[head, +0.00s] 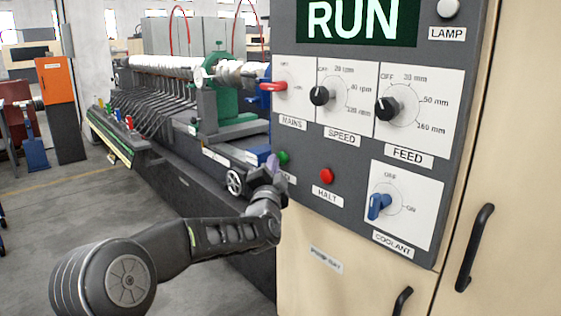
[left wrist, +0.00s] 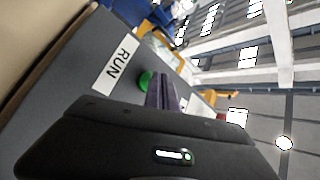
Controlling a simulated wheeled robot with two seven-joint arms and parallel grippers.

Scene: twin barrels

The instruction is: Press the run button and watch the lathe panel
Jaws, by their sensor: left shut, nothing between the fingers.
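The lathe panel (head: 350,150) fills the right of the head view. Its screen (head: 361,20) reads RUN in white letters on dark green. The green run button (head: 284,157) sits at the panel's left edge; it also shows in the left wrist view (left wrist: 146,80), beside a RUN label (left wrist: 117,64). My left gripper (head: 272,163) is shut and empty, its tips just left of the green button. In the left wrist view the closed fingers (left wrist: 161,92) are right beside the button; I cannot tell whether they touch it. My right gripper is not in view.
The red halt button (head: 326,176), red mains handle (head: 273,87), speed knob (head: 320,96), feed knob (head: 386,108) and blue coolant knob (head: 379,206) stick out nearby. The lamp (head: 448,8) looks pale grey. The lathe (head: 190,90) stands behind left, with a handwheel (head: 235,183).

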